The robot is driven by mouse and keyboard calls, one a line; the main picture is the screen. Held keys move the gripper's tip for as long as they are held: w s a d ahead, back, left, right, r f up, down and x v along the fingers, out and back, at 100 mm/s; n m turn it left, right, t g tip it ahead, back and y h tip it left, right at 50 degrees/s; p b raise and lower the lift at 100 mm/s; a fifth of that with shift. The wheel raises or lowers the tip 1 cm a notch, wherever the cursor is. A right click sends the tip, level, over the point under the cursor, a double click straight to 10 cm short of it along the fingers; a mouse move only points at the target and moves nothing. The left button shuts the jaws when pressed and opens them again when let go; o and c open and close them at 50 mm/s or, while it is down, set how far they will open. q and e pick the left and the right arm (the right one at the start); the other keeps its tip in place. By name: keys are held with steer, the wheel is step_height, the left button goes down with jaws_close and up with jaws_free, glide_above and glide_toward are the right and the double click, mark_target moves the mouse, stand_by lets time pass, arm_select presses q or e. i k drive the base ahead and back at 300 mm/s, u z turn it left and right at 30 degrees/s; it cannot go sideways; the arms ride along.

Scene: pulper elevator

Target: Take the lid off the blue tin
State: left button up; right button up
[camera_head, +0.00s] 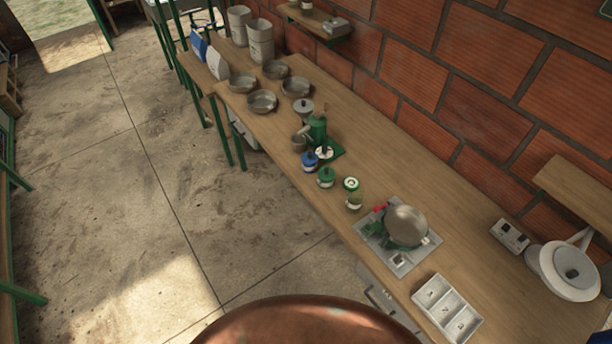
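The blue tin (309,161) is small and stands upright near the front edge of the long wooden counter (330,105). A dark lid with a knob (310,153) appears to sit on top of it, but it is too small to see clearly. A green grinder-like device (317,130) stands just behind it. A green tin (326,177) stands apart from it, a little to the lower right. Neither of my grippers shows in the head view.
A jar with a green lid (352,194) stands farther along the edge. Several metal bowls (262,101) stand at the far end. The concrete floor (150,180) beside the counter is clear.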

mark_target(309, 158)
steer(key=u, duration=0.2)
steer(key=i, duration=0.85)
steer(key=z, duration=0.5)
